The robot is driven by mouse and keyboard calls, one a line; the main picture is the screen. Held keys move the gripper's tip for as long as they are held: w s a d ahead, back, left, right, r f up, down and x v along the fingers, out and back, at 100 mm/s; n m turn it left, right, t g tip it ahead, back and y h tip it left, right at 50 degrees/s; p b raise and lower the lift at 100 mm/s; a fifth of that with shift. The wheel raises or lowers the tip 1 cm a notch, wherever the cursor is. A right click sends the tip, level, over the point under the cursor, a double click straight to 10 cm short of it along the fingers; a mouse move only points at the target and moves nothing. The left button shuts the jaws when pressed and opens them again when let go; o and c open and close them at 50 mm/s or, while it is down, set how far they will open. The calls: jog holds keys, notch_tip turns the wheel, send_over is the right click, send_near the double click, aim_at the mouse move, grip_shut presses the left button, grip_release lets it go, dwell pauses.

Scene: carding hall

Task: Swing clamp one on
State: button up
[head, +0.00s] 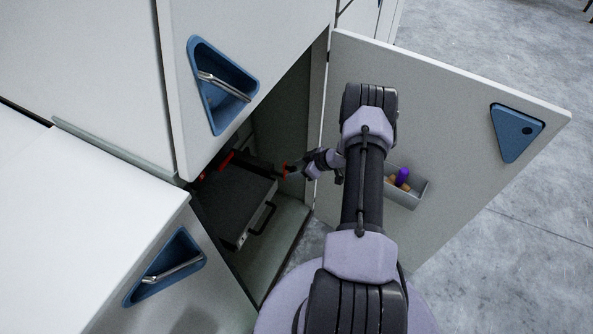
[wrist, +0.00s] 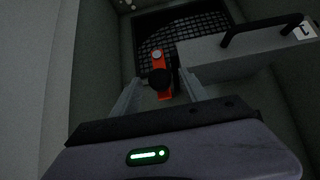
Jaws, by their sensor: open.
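A red clamp (wrist: 162,94) with a black knob and a pale round pivot shows in the wrist view. It lies between the two fingers of my gripper (wrist: 160,82), which are open with a gap on each side. In the head view my gripper (head: 292,171) is inside the open cabinet, at a red clamp part (head: 285,171) on the right. A second red part (head: 226,160) shows further left, partly hidden by the cabinet edge. The dark grey box (head: 232,203) lies below them. I cannot read a number on either clamp.
The box has a black handle (head: 262,218), and a label (wrist: 303,31) reading 1 sits beside it. A dark mesh grille (wrist: 185,36) lies behind the clamp. The open door (head: 450,120) stands right of my arm, with a small bin (head: 411,191) on it.

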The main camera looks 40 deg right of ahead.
grip_shut()
dwell(1.4)
